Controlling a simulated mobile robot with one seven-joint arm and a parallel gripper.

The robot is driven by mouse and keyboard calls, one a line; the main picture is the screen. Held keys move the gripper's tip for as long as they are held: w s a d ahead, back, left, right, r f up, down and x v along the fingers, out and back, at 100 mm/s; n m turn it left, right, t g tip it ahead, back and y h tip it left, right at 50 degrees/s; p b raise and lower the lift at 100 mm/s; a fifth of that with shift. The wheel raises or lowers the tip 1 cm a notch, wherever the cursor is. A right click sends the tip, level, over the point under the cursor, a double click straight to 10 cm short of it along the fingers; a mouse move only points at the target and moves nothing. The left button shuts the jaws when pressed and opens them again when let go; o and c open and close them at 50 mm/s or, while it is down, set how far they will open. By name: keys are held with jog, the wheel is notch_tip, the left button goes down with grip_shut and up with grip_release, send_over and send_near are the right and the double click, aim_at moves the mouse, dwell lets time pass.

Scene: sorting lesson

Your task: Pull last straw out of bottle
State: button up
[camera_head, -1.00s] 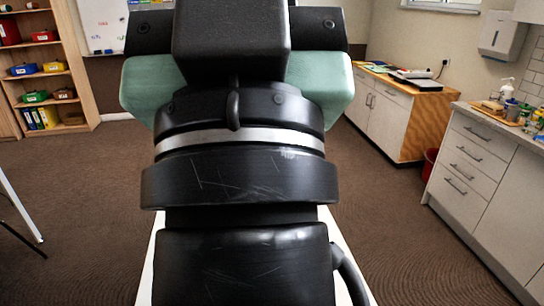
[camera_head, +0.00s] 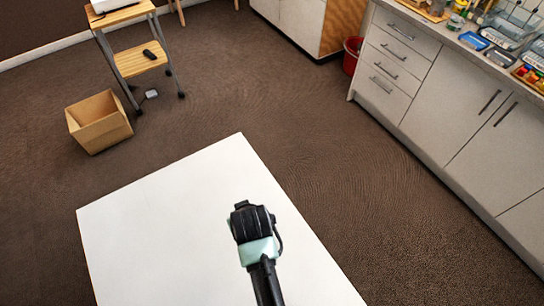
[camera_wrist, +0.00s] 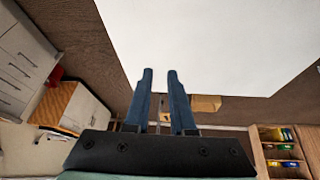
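I cannot make out a bottle with a straw in either current view. My gripper (camera_wrist: 160,74) shows in the wrist view as two blue fingers, apart, with a narrow gap and nothing held between them. In the head view my black and pale green arm reaches over a plain white flat surface (camera_head: 160,220), and the fingertips are not visible there. The white surface also fills the top of the wrist view (camera_wrist: 215,40). The part of it that I see is bare.
A counter (camera_head: 425,40) with jars, boxes and trays runs along the right. A red bin (camera_head: 352,55) stands beside it. A cardboard box (camera_head: 98,122) and a wooden-shelved trolley (camera_head: 138,62) stand at the left. Brown floor between is clear.

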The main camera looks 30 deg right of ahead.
jog(key=s+f+g, duration=0.1)
jog(key=s+f, duration=0.1)
jog(key=s, duration=0.3)
jog(key=s+f+g+p, duration=0.1)
jog(key=s+f+g, duration=0.1)
jog(key=s, duration=0.3)
jog(key=s+a+f+g+y+p, duration=0.1)
jog(key=s+f+g, duration=0.1)
jog(key=s+f, duration=0.2)
jog(key=shift+s+a, duration=0.1)
jog(key=shift+s, duration=0.55)
notch_tip(320, 180, down, 7)
jog(key=b, duration=0.6)
jog(key=shift+w, duration=0.15)
grip_shut()
jog(key=shift+w, duration=0.15)
jog(key=shift+w+d+b, duration=0.2)
jog(key=shift+w+b, duration=0.3)
jog(key=shift+w, duration=0.85)
jog(key=shift+w, duration=0.1)
